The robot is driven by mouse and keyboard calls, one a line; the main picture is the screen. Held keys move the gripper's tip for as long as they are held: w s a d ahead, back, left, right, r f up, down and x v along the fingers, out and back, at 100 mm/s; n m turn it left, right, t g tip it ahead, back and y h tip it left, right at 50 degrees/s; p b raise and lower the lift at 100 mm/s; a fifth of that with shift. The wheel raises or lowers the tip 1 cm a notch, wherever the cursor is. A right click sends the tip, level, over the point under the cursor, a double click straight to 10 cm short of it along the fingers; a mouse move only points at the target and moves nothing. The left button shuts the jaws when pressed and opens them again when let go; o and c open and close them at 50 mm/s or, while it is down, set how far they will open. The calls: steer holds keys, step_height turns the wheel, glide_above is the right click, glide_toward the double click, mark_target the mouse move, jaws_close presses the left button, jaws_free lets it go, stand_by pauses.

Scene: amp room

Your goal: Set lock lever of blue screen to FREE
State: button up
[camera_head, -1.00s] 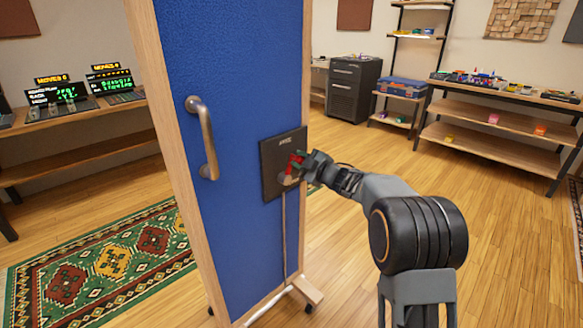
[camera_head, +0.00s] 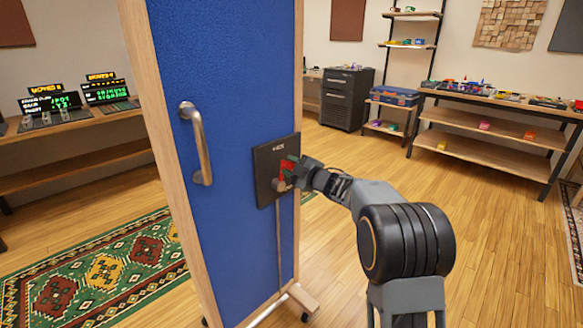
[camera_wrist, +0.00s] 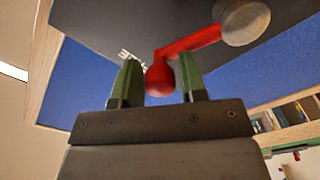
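The blue screen (camera_head: 235,80) stands upright in a wooden frame. A dark lock plate (camera_head: 264,180) is on its face, with white lettering I cannot read. The red lock lever (camera_head: 286,171) sticks out from a round metal pivot, clearer in the wrist view (camera_wrist: 246,22). In the wrist view the lever's red knob (camera_wrist: 159,80) sits between the two green fingers of my gripper (camera_wrist: 160,75). The fingers look open around the knob, close to its left side with a small gap on the right. In the head view my gripper (camera_head: 298,172) partly hides the lever.
A metal pull handle (camera_head: 197,143) is on the screen, left of the plate. The screen's wheeled foot (camera_head: 298,297) is on the wooden floor. A patterned rug (camera_head: 105,262) lies at left.

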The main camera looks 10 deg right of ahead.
steer(key=shift+o, duration=1.2)
steer(key=p+v, duration=0.2)
steer(key=v, duration=1.1)
steer(key=shift+s+d, duration=0.25)
steer(key=shift+s, duration=0.1)
steer(key=s+d+r+m+h+p, duration=0.1)
steer(key=s+r+m+h+p, duration=0.1)
steer(key=r+m+h+p, duration=0.4)
steer(key=s+d+r+m+h+p, duration=0.2)
steer(key=r+m+h+p, duration=0.25)
steer(key=r+p, duration=0.3)
steer(key=s+a+r+m+g+p, duration=0.1)
steer(key=s+a+m+g+p, duration=0.1)
steer(key=s, duration=0.5)
steer(key=s+a+r+m+g+p, duration=0.1)
steer(key=s+a+m+g+p, duration=0.1)
steer(key=s+g+p, duration=0.3)
steer(key=s+a+r+m+g+p, duration=0.1)
steer(key=s+a+m+g+p, duration=0.1)
steer(key=s+p, duration=0.4)
steer(key=s+m+g, duration=0.1)
steer(key=s+g, duration=0.1)
steer(key=s, duration=0.2)
steer(key=shift+a+r+m, duration=0.35)
steer(key=shift+a+r, duration=0.05)
